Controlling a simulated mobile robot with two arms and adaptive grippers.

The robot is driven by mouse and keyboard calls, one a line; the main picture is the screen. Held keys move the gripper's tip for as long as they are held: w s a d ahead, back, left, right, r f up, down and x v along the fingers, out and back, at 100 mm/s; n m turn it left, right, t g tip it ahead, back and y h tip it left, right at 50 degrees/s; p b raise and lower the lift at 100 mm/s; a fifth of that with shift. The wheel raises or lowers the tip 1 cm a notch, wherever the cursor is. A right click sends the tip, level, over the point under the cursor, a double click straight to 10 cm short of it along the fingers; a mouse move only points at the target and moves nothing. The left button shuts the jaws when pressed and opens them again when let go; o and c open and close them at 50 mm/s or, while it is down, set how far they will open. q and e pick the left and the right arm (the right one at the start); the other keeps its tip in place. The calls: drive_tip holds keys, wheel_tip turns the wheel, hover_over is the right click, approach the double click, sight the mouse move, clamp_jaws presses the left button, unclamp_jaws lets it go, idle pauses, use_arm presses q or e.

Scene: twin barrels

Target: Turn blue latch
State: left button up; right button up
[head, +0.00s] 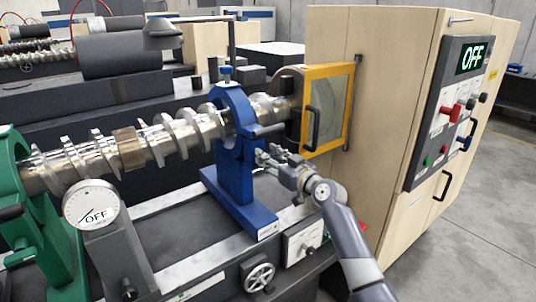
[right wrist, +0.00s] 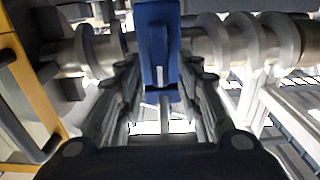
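The blue steady rest (head: 236,150) stands upright around the metal screw shaft on the machine bed. A dark latch handle (head: 268,130) sticks out to the right from its ring. My right gripper (head: 264,160) is just below this handle, at the right side of the blue post. In the right wrist view the blue rest (right wrist: 158,45) stands straight ahead, between and beyond the two fingers (right wrist: 160,95). The fingers are apart with nothing clearly held. Whether a fingertip touches the rest I cannot tell. My left gripper does not show.
The screw shaft (head: 180,140) runs across the bed. A green rest (head: 45,215) and a dial reading OFF (head: 92,204) stand at the left. A beige cabinet (head: 405,90) with a yellow-framed door (head: 328,105) is close on the right. A handwheel (head: 258,277) is in front.

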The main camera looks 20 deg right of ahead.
drive_tip(key=shift+w+a, duration=0.15)
drive_tip(key=shift+w, duration=0.15)
clamp_jaws()
